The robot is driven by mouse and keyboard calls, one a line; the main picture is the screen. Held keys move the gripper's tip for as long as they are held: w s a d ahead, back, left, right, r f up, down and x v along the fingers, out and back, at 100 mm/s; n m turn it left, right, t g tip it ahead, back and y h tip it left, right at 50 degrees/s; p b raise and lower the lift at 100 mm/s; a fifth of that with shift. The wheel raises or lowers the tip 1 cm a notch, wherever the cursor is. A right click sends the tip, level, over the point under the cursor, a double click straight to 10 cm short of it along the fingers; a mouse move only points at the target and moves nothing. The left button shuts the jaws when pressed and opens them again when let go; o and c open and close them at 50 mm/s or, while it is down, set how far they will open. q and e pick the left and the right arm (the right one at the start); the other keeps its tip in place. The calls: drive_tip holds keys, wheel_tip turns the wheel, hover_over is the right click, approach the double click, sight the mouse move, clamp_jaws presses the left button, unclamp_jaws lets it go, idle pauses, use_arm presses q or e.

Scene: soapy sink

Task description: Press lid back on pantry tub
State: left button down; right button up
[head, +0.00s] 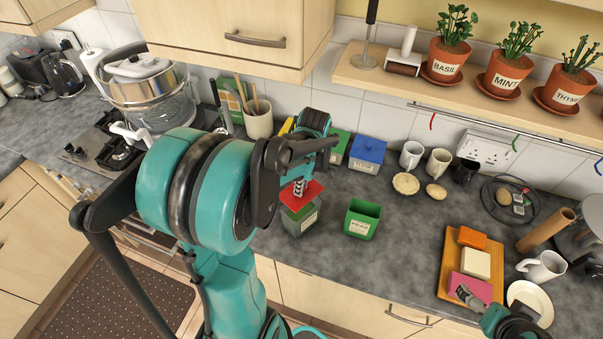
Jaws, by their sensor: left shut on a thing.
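My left gripper (299,190) is shut on a red lid (313,188), pointing down at it. The lid is above a dark green tub (300,219) with a pale label; I cannot tell whether the two touch. A bright green tub (362,222) with a label stands open to the right, apart from the lid. Behind stand a blue-lidded tub (367,153) and a green-topped tub (339,145), partly hidden by my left arm. My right gripper (466,294) is low at right, by a pink block (470,287); its jaw state is unclear.
A wooden board (453,258) holds the pink block, a cream block (476,263) and an orange block (472,237). Mugs (411,155) stand near the wall. A white jug (543,266) and plate (530,301) are at right. Counter between the green tub and board is clear.

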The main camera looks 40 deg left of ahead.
sight(302, 198)
use_arm(q)
drive_tip(key=shift+f+b, duration=2.2)
drive_tip(key=shift+f, duration=0.75)
drive_tip(key=shift+f+b, duration=0.35)
drive_tip(key=shift+b, duration=0.2)
drive_tip(key=c, duration=0.8)
unclamp_jaws()
drive_tip(key=shift+c, duration=0.2)
drive_tip(key=shift+r, duration=0.1)
drive_tip(key=shift+r+p, duration=2.7)
drive_tip(key=shift+r, duration=0.75)
